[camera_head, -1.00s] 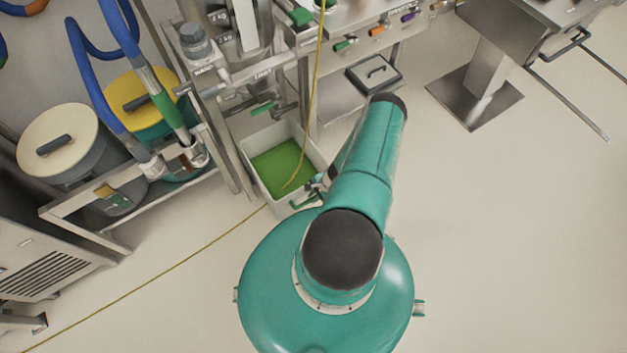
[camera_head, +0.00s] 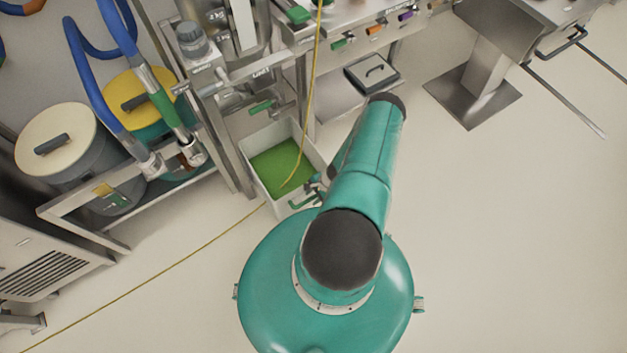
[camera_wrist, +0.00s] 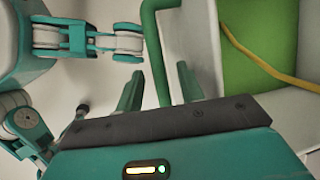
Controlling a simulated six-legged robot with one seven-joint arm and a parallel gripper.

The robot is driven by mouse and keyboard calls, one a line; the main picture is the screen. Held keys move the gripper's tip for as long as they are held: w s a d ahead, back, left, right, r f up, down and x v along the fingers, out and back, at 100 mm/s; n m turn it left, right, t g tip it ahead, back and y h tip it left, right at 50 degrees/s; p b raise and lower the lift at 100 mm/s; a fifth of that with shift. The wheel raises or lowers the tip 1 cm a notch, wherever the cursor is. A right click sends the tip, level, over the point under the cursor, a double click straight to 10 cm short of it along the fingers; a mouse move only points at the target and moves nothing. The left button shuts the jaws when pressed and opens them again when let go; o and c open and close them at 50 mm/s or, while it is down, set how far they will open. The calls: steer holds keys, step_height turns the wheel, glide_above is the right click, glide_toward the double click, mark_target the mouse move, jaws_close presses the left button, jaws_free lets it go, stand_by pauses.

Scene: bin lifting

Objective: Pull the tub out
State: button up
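The tub (camera_head: 264,144) is a white rectangular bin with a green inside. It stands on the floor at the foot of the steel rack in the head view. A yellow cord hangs down into it. Its white wall also shows at the right of the wrist view (camera_wrist: 203,40). A green bar handle (camera_wrist: 152,45) sticks out from the tub's near side. My gripper (camera_wrist: 158,70) is open, with one finger on each side of the handle bar and gaps visible beside it. In the head view my arm hides most of the gripper.
The steel rack (camera_head: 222,130) stands close behind and left of the tub. Two lidded drums (camera_head: 62,140) stand on a low cart at the left. A yellow cord (camera_head: 150,282) crosses the floor at lower left. Open floor (camera_head: 510,230) lies to the right.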

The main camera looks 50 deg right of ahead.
steer(key=v, duration=1.4)
